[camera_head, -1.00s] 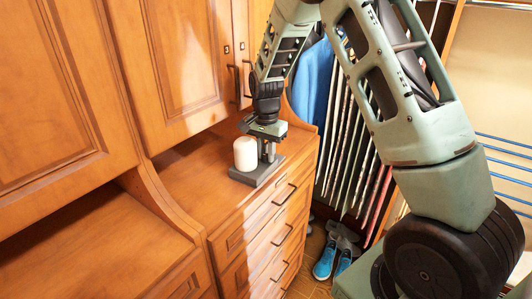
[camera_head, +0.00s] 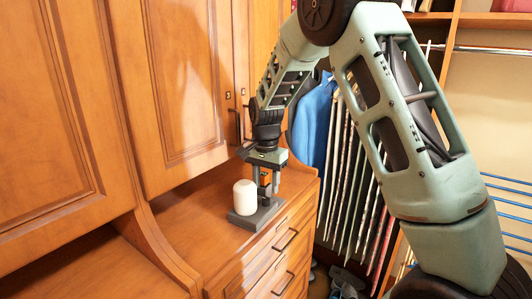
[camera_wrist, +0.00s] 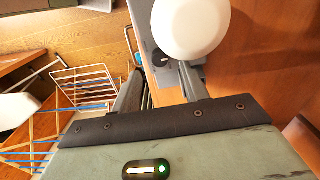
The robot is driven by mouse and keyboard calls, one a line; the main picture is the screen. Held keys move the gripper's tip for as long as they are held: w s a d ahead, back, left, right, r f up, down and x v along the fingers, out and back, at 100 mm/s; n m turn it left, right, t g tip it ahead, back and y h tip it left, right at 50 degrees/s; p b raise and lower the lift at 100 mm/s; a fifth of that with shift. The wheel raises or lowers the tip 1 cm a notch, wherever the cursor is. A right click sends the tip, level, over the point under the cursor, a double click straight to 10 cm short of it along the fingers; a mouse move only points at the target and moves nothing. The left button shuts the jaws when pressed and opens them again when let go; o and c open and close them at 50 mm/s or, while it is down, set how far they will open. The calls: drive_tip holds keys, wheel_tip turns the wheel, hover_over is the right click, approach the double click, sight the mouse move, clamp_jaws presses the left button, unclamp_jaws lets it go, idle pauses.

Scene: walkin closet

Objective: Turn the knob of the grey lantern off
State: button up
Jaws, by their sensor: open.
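The grey lantern stands upright on the wooden counter, with a white rounded shade (camera_head: 245,198) and a flat grey base (camera_head: 258,222). The wrist view shows the shade (camera_wrist: 190,28) at the top, beside the grey base (camera_wrist: 182,78). A small dark round knob (camera_wrist: 160,57) is on the base, left of the shade. My gripper (camera_head: 270,194) points down over the right part of the base, beside the shade. In the wrist view its fingers (camera_wrist: 160,88) are apart with nothing between them, and the knob appears just beyond the gap. Contact with the knob cannot be told.
The wooden counter (camera_head: 188,222) is clear left of the lantern. Cabinet doors (camera_head: 185,75) rise behind it, with a dark handle (camera_head: 234,126) near my wrist. Hanging clothes (camera_head: 350,165) are to the right. A wire rack (camera_wrist: 85,85) shows in the wrist view.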

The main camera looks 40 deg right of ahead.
sight(266, 199)
wheel_tip(266, 199, up, 13)
drive_tip(key=b, duration=0.2)
idle(0.6)
drive_tip(key=s+a+f+n+b, duration=0.1)
drive_tip(key=s+a+f+n, duration=0.25)
drive_tip(key=a, duration=0.25)
drive_tip(key=s+a+f+n+y+b, duration=0.1)
drive_tip(key=s+a+f+n, duration=0.2)
drive_tip(key=a, duration=0.4)
drive_tip(key=s+a+f+n+b, duration=0.1)
drive_tip(key=s+a+f+n, duration=0.1)
drive_tip(key=s+a+n, duration=0.3)
drive_tip(key=s+a+f+n, duration=0.2)
drive_tip(key=s+f+n, duration=0.1)
drive_tip(key=s, duration=0.3)
drive_tip(key=s+a+f+n+b, duration=0.1)
drive_tip(key=s+a+f+n, duration=0.2)
drive_tip(key=s, duration=0.4)
drive_tip(key=s+a+f+n+b, duration=0.1)
drive_tip(key=s+a+f+n, duration=0.1)
drive_tip(key=s, duration=0.5)
drive_tip(key=shift+s+a+f+n, duration=0.15)
drive_tip(key=shift+a+f+n, duration=0.3)
drive_tip(key=shift+n, duration=0.3)
